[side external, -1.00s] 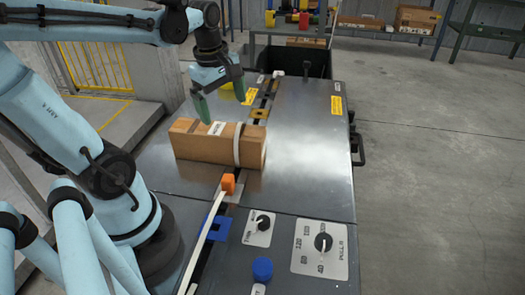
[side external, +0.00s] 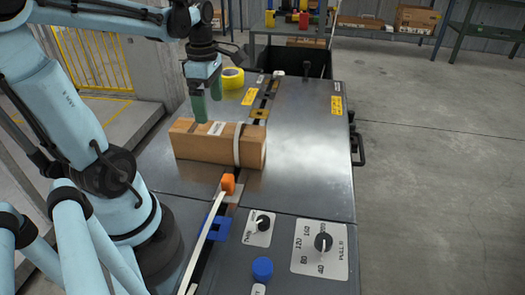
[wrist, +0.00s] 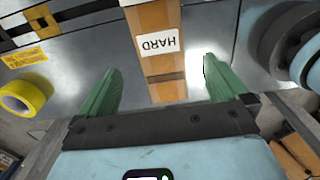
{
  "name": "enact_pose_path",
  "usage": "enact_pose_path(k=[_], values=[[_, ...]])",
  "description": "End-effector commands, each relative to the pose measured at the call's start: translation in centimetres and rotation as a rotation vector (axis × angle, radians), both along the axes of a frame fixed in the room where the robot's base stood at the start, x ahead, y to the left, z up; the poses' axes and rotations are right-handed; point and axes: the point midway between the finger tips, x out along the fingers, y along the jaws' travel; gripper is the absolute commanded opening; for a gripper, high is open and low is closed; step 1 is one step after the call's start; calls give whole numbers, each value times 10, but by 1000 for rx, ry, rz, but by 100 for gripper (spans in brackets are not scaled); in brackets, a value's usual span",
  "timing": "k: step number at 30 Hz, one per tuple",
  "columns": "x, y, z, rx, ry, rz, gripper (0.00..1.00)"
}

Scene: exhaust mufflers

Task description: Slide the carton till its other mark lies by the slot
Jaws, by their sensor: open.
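The brown carton (side external: 195,146) lies flat across the metal bench top, its right end covering part of the dark slot (side external: 266,99). A white strap (side external: 238,146) crosses the carton near its right end, about in line with the slot. My gripper (side external: 207,101) is open and empty above the left part of the carton. In the wrist view, its green fingers stand either side of the carton, apart from it.
An orange block (side external: 228,184) sits by the slot in front of the carton, with a white strap (side external: 205,240) running forward from it. A yellow tape roll (side external: 232,78) lies behind. Knobs (side external: 323,242) stand at the front. The bench right of the carton is clear.

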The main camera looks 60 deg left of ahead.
Motion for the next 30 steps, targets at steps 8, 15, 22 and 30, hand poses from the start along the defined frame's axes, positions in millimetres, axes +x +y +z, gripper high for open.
enact_pose_path(k=[8,15,22,30], values=[[0,0,-36,0,0,-1,100],[0,0,-66,0,0,-1,100],[0,0,-93,0,0,-1,100],[0,0,-109,0,0,-1,100]])
